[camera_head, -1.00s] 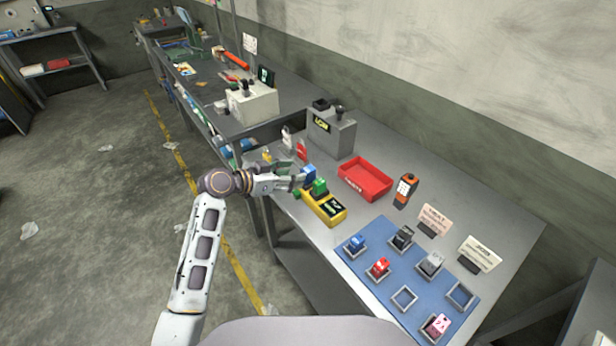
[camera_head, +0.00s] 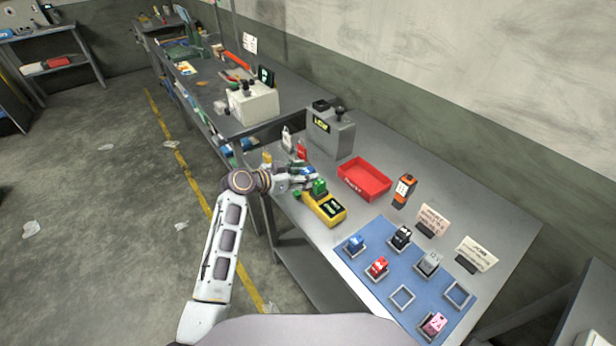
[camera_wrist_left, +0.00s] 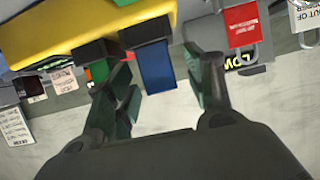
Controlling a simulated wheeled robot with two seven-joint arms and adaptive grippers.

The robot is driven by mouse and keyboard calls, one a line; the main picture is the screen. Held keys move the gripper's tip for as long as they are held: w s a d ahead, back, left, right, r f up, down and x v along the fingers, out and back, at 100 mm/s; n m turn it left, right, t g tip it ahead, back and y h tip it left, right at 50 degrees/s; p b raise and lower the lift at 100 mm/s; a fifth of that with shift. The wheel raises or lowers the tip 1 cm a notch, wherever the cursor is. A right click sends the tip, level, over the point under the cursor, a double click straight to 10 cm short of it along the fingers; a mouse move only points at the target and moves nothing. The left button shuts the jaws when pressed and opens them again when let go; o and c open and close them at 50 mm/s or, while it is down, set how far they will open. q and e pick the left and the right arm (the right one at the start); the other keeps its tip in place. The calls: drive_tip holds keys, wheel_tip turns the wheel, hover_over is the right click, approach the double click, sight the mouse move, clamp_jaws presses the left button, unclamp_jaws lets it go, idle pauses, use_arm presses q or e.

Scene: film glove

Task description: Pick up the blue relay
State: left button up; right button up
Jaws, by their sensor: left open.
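A yellow tester (camera_head: 325,208) stands on the workbench and carries a green relay (camera_head: 319,187). In the left wrist view the tester (camera_wrist_left: 110,28) fills the upper left. A blue relay (camera_wrist_left: 156,70) with a dark cap sticks out from it, beside the green one (camera_wrist_left: 98,71). My left gripper (camera_head: 303,180) is at the tester's far end. In the left wrist view its fingers (camera_wrist_left: 165,88) are open, one on each side of the blue relay; contact cannot be told. Another blue relay (camera_head: 356,242) sits on the blue mat. My right gripper is out of view.
The blue mat (camera_head: 378,270) holds several framed slots with black, grey, red and pink relays, and empty frames. A red tray (camera_head: 365,181), an orange meter (camera_head: 404,190) and a grey box (camera_head: 332,136) stand behind.

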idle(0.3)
use_arm(q)
drive_tip(key=c, duration=1.1)
drive_tip(key=shift+r, duration=0.1)
drive_tip(key=shift+c, duration=0.2)
wheel_tip(320, 180, up, 10)
drive_tip(key=b, duration=0.1)
